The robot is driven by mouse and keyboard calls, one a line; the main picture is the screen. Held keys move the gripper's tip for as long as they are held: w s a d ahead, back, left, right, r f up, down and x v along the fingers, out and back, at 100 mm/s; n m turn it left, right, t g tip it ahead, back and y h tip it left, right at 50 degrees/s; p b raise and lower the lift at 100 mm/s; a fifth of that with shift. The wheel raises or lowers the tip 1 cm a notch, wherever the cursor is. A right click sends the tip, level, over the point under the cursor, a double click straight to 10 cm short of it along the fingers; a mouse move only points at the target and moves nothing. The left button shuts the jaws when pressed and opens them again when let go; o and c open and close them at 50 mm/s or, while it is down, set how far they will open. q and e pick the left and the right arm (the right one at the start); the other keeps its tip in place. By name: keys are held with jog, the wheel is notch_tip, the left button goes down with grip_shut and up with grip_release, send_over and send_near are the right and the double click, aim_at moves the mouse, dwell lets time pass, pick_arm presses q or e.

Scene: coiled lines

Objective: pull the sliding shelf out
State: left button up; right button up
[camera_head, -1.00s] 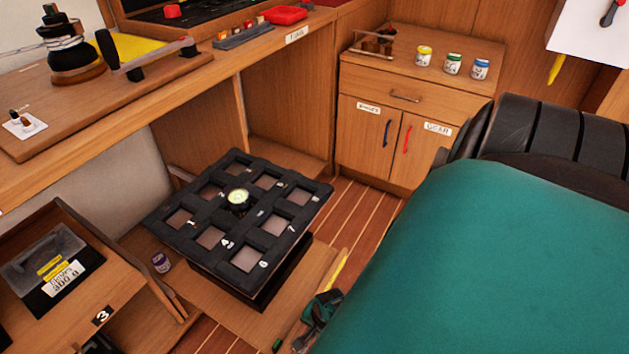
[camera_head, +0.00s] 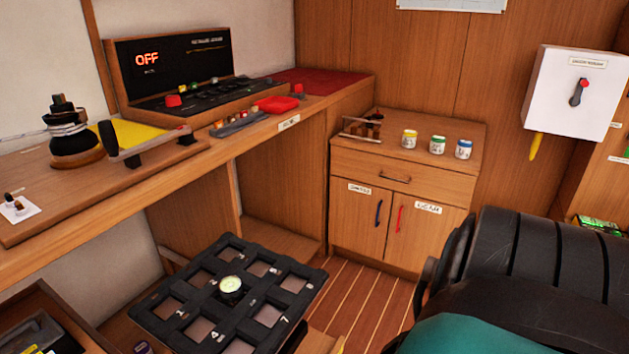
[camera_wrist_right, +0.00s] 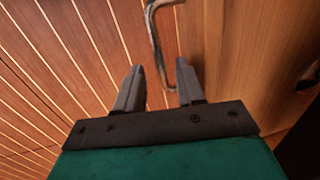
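A low wooden board (camera_head: 118,328) shows at the bottom of the head view, under a black grid tray (camera_head: 162,312); I cannot tell if it is the sliding shelf. The wooden cabinet (camera_head: 345,214) has a drawer with a metal bar handle (camera_head: 395,178). In the right wrist view, a bent metal handle (camera_wrist_right: 154,35) stands by a wooden face. My right gripper (camera_wrist_right: 160,66) is open, with the handle's lower end between its fingertips in the picture; contact is not clear. The head view hides this gripper behind my arm. My left gripper is not in view.
Jars (camera_head: 437,145) and a small rack (camera_head: 362,128) stand on the cabinet. The desk (camera_head: 150,200) runs along the left. A white switch box (camera_head: 575,92) hangs at right. Plank floor (camera_head: 352,292) is clear before the cabinet.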

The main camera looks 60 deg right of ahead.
pick_arm(q)
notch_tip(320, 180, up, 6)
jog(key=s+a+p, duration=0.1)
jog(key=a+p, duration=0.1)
jog(key=p, duration=0.6)
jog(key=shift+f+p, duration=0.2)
jog(key=shift+p, duration=0.15)
pick_arm(e)
notch_tip(320, 180, up, 13)
jog(key=s, duration=0.2)
jog(key=shift+s+f, duration=0.15)
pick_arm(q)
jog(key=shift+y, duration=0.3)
